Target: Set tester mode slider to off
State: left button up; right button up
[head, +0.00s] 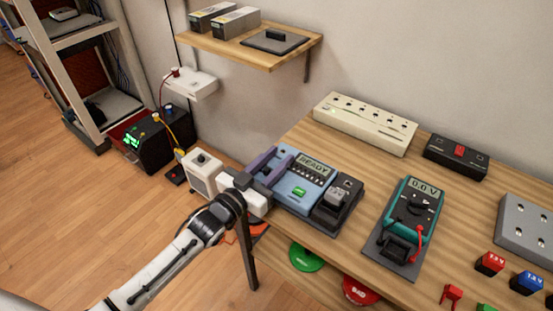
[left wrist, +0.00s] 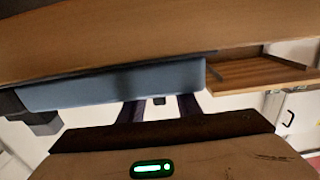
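The blue tester (head: 311,172) sits on the wooden table near its left edge, with a READY display, a row of small marks and a lit green button. My left gripper (head: 274,163) is at the tester's left side, its two purple fingers apart. In the left wrist view, the blue side of the tester (left wrist: 100,88) spans the upper middle, with the finger ends of my left gripper (left wrist: 160,108) below it. A small dark nub (left wrist: 159,100) shows between the fingers; I cannot tell whether it is the mode slider. My right gripper is not in view.
A dark block with a grey plug (head: 337,198) adjoins the tester's right side. A teal meter (head: 411,208) reading 0.0 V lies further right. A beige strip (head: 365,122) stands behind. A white box (head: 201,172) is left of the table, and a wall shelf (head: 250,48) hangs above.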

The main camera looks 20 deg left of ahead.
pick_arm(q)
grip_shut()
jog(key=shift+w+a, duration=0.3)
jog(key=shift+a, duration=0.4)
jog(key=shift+w+a, duration=0.25)
jog(key=shift+a, duration=0.45)
grip_release()
jog(key=shift+a, duration=0.1)
jog(key=shift+s, duration=0.1)
